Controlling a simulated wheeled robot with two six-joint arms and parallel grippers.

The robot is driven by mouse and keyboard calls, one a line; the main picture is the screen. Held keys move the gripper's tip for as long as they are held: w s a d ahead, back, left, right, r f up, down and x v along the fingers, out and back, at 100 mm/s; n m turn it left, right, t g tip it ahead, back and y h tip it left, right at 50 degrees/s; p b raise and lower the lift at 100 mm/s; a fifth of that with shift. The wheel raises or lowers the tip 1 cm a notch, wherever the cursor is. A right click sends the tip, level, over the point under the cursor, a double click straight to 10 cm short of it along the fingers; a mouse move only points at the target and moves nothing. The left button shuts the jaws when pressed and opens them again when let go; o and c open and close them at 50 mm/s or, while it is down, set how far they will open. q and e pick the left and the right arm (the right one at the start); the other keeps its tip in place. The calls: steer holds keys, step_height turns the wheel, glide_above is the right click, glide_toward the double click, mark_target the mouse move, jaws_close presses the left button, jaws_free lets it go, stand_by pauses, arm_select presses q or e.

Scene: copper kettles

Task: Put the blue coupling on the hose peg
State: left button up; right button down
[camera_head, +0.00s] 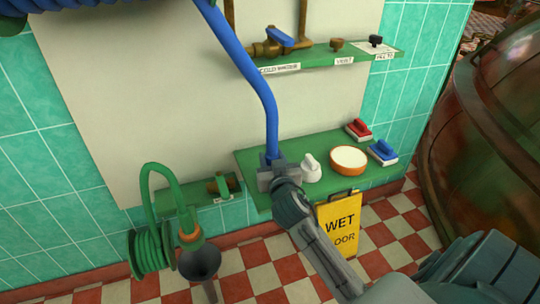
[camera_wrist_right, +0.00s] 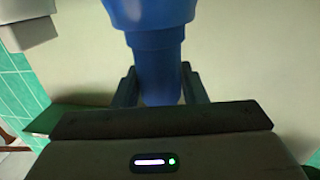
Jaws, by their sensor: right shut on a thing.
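The blue hose (camera_head: 262,90) hangs down from the top of the head view. Its lower end, the blue coupling (camera_wrist_right: 158,68), is between the two fingers of my right gripper (camera_head: 270,175). My right gripper is shut on the coupling, which also fills the middle of the right wrist view between the fingers (camera_wrist_right: 160,90). The coupling is roughly upright, at the left part of the green shelf in the head view; I cannot tell its height above the shelf. I cannot make out the hose peg for certain. My left gripper is not in view.
The green lower shelf (camera_head: 245,165) holds a white knob-like item (camera_head: 310,168), an orange-rimmed bowl (camera_head: 348,159), a red brush (camera_head: 358,129) and a blue brush (camera_head: 382,151). A yellow wet-floor sign (camera_head: 340,228) stands below. A green hose coil (camera_head: 150,250) and dark funnel (camera_head: 199,262) are at left.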

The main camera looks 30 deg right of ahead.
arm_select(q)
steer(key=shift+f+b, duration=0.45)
arm_select(e)
steer(key=shift+f, duration=0.75)
steer(key=c, duration=0.8)
jaws_free()
steer(key=shift+a+r, duration=0.1)
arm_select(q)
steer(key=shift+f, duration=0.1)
arm_select(e)
steer(key=shift+s+a, duration=0.2)
steer(key=shift+s, duration=0.3)
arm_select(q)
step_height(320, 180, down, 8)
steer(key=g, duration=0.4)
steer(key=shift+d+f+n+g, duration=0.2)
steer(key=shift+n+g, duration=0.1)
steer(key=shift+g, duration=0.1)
arm_select(e)
steer(key=v, duration=1)
steer(key=shift+r, duration=0.25)
